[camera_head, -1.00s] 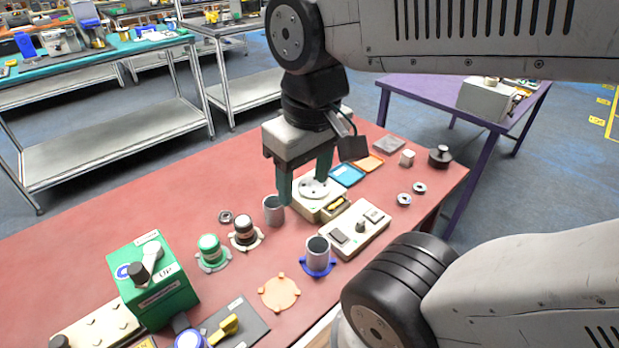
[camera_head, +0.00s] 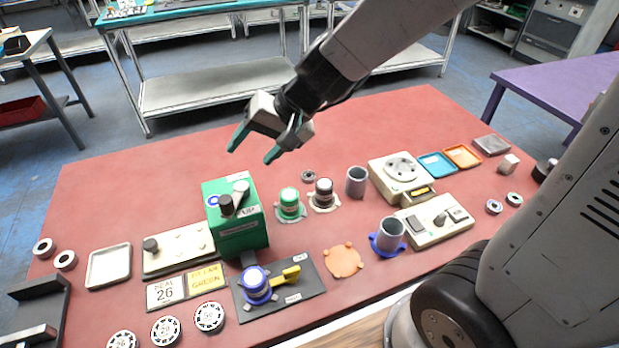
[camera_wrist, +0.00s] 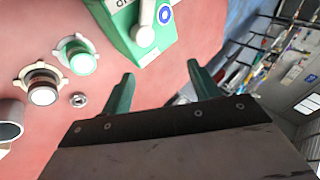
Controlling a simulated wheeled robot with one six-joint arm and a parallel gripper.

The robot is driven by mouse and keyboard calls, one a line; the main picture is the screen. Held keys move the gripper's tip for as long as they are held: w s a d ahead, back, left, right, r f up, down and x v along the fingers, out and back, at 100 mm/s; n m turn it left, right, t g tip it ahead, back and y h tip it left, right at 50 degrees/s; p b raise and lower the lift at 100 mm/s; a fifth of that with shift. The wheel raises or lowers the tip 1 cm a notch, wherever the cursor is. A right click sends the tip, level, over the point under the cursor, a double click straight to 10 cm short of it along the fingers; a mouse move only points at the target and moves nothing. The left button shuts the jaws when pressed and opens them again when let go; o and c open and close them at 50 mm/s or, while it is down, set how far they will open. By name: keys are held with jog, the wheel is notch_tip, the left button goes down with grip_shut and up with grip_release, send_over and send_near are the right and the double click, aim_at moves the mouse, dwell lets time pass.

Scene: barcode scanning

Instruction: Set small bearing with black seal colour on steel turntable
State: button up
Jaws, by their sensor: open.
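My gripper (camera_head: 255,148) is open and empty, in the air above the back of the red table, behind the green box. In the wrist view its two fingers (camera_wrist: 160,72) are apart with nothing between them. A small bearing (camera_head: 308,176) lies flat on the table behind the green-topped and dark-topped jars. It also shows in the wrist view (camera_wrist: 78,100), left of the fingers, with a dark ring around its bore. The pale round turntable (camera_head: 403,165) sits on a beige housing, right of the grey cup. Other small rings lie at right (camera_head: 494,207) and far left (camera_head: 43,248); their seal colours are unclear.
The green box (camera_head: 236,215) with a lever stands front-left of the bearing. The green-topped jar (camera_head: 289,203), dark-topped jar (camera_head: 323,194) and grey cup (camera_head: 356,182) stand close by. Blue (camera_head: 437,166) and orange (camera_head: 462,156) trays lie right of the turntable. The back-left table is clear.

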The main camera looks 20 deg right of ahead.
jog(key=w+f+m+t+h, duration=0.2)
jog(key=w+f+m+t, duration=0.15)
jog(key=w, duration=0.35)
jog(key=m+g+h, duration=0.2)
jog(key=g+h, duration=0.2)
jog(key=h, duration=0.4)
send_near(308, 175)
jog(key=shift+n+t+y, duration=0.25)
jog(key=shift+y, duration=0.05)
jog(key=x, duration=0.8)
jog(key=shift+s+d+f, duration=0.1)
jog(key=shift+s+d, duration=0.15)
jog(key=shift+d, duration=0.05)
jog(key=c, duration=1.2)
jog(key=shift+o, duration=0.2)
